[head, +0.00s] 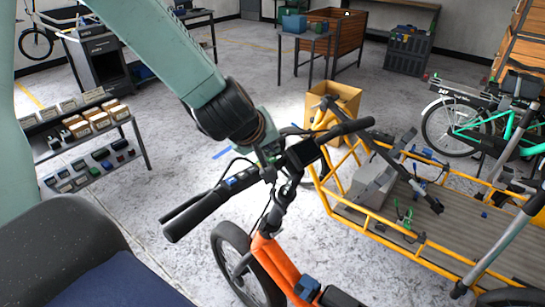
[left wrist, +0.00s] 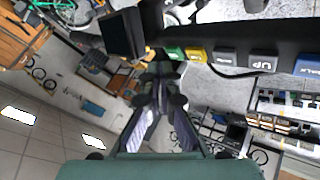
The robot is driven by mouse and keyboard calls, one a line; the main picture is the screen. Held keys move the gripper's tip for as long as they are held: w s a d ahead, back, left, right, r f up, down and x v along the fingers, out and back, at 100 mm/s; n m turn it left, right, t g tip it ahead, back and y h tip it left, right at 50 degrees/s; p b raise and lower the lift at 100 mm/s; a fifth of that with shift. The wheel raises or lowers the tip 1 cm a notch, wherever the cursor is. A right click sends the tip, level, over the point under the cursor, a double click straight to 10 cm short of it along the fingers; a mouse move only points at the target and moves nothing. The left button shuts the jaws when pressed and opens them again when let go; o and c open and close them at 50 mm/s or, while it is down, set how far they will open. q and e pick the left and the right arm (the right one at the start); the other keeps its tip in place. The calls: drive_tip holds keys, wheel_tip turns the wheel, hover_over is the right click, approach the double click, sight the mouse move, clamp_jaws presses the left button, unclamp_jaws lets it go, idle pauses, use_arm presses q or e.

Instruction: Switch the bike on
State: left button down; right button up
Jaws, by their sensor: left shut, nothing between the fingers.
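The orange bike (head: 273,262) stands in front of me with its black handlebar (head: 196,213) across the middle of the head view. A dark display (head: 303,153) sits at the bar's centre; it also shows in the left wrist view (left wrist: 121,34). Beside it a button strip carries a green button (left wrist: 174,53), a yellow button (left wrist: 196,54), a grey button (left wrist: 225,56), an "UP" button (left wrist: 263,61) and a blue button (left wrist: 309,65). My left gripper (head: 271,157) is shut and empty, close to the strip's display end. Contact cannot be told. My right gripper is not in view.
A yellow cargo bike (head: 375,229) with a wooden bed and grey parts stands right of the handlebar. A shelf (head: 137,131) with small goods is at left. A teal bike (head: 490,128) stands at far right. The floor behind the handlebar is mostly open.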

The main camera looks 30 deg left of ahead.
sight(271, 159)
use_arm(q)
drive_tip(key=shift+f, duration=0.1)
idle(0.4)
drive_tip(key=shift+f+b, duration=0.3)
drive_tip(key=shift+f, duration=0.25)
idle(0.4)
drive_tip(key=shift+r, duration=0.1)
drive_tip(key=shift+r+p, duration=0.6)
drive_tip(key=shift+p, duration=0.1)
wheel_tip(271, 159, up, 6)
drive_tip(key=p, duration=0.6)
drive_tip(key=shift+w, duration=0.15)
